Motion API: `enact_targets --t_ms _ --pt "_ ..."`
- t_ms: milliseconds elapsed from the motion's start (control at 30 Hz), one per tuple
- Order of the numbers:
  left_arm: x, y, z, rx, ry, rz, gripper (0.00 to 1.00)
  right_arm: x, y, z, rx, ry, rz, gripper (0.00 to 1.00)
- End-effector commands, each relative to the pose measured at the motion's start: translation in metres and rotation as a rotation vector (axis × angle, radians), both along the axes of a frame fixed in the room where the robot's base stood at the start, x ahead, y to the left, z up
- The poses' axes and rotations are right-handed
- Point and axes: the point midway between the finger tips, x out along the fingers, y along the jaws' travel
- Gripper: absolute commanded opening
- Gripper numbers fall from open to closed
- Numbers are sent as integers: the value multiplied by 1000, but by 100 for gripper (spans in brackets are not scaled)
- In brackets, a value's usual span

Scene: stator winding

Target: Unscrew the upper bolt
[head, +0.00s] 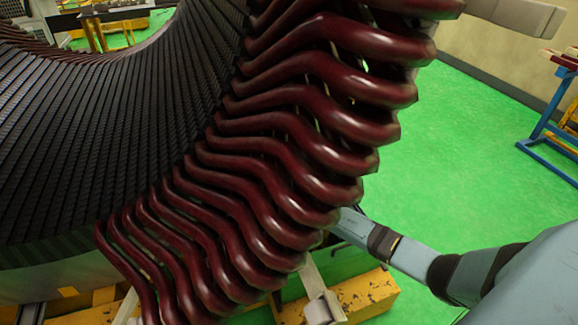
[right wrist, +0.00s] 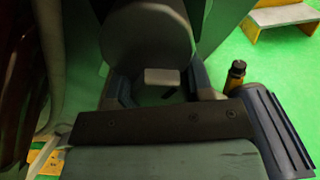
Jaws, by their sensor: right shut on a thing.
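My right gripper (right wrist: 160,92) shows in the right wrist view with a finger on each side of a large dark, rounded piece (right wrist: 145,35). It is shut on this piece, which looks like the upper bolt; the contact is dim and partly hidden. A small light grey block (right wrist: 162,77) shows between the fingers. In the head view my right arm (head: 405,256) reaches in from the right, and its gripper is hidden behind the stator's dark red winding bars (head: 290,150). My left gripper is not in view.
The big stator with its ribbed black core (head: 130,120) fills the left of the head view. A yellow base beam (head: 365,297) lies below. A blue stand (head: 550,125) is at the far right. The green floor (head: 470,150) between is clear.

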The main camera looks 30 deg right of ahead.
Motion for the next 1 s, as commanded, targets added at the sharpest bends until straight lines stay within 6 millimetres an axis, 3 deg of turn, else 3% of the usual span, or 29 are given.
enact_targets --t_ms 700,733,800,1000 --pt "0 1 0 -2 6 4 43 -1 1 -3 -70 21 2 24" --pt "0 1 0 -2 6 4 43 -1 1 -3 -70 21 2 54" --pt "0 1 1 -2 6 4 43 -1 1 -2 -70 20 2 70" --pt "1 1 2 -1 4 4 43 -1 0 -1 -69 18 1 73"
